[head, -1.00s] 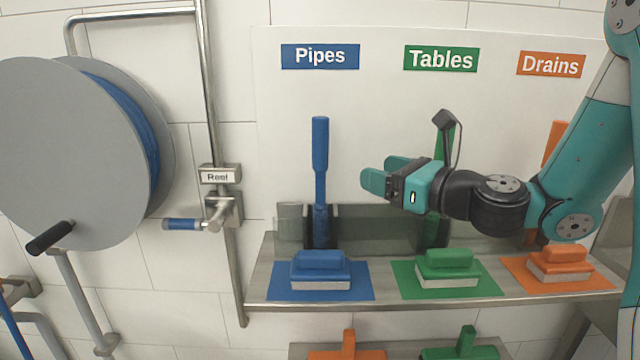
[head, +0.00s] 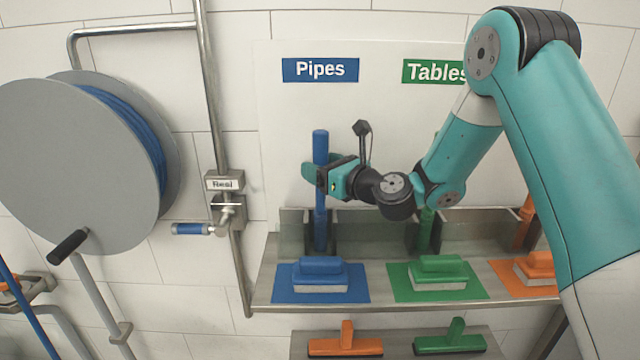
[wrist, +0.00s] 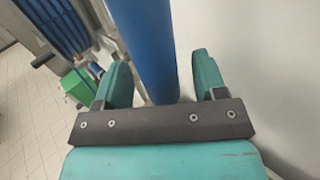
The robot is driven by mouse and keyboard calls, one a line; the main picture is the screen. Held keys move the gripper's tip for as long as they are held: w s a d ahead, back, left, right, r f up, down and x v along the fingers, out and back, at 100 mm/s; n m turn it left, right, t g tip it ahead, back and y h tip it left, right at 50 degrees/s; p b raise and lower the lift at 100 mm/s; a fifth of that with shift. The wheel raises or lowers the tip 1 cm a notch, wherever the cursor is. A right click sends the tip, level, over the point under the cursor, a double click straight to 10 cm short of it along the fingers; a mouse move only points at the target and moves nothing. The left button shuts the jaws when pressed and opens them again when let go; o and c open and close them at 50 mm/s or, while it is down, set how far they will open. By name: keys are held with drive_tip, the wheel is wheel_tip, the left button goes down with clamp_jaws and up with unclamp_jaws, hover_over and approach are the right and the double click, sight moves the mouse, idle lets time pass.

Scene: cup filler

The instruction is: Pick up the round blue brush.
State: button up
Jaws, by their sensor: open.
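The round blue brush (head: 320,147) stands upright in a holder at the back of the steel shelf, below the "Pipes" sign. In the wrist view the blue handle (wrist: 152,50) passes between the two open teal fingers of my gripper (wrist: 160,85). There is a gap on both sides, and the fingers are not closed on it.
A blue flat brush (head: 320,275) lies on a blue mat in front. A green flat brush (head: 438,272) lies to its right. A hose reel (head: 70,165) and a pipe (head: 212,100) are on the left. The wall is close behind.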

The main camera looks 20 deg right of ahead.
drive_tip(key=shift+p+x, duration=0.4)
drive_tip(key=shift+x, duration=0.8)
drive_tip(key=c, duration=1)
drive_tip(key=shift+r, duration=0.1)
